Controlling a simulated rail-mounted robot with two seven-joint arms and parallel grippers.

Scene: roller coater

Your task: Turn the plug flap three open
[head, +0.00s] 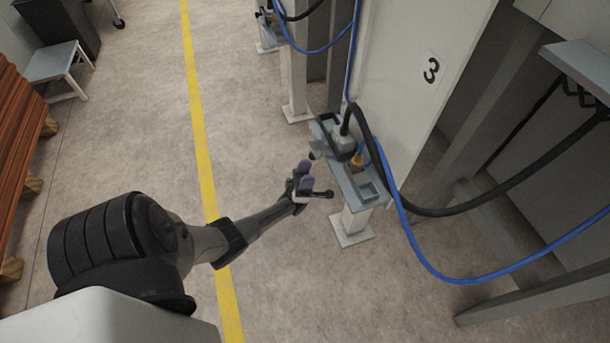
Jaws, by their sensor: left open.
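The plug station stands beside the white panel marked 3 (431,69). Its grey bracket (349,181) sits on a short post and carries a grey plug housing (343,138) with a thick black cable, and a small orange-yellow connector (357,160) by a blue cable. A small dark grey piece (318,155) sticks out on the bracket's left side; I cannot tell whether it is the flap, or how far the flap is turned. My left gripper (306,175), with purple finger pads, is open and empty just left of the bracket, seemingly apart from it. My right gripper is out of view.
The black cable (437,213) and blue cable (430,262) loop out to the right. A similar station (268,18) stands farther back. Grey posts and beams (455,150) crowd the right. The floor left of the station, around the yellow line (196,110), is clear.

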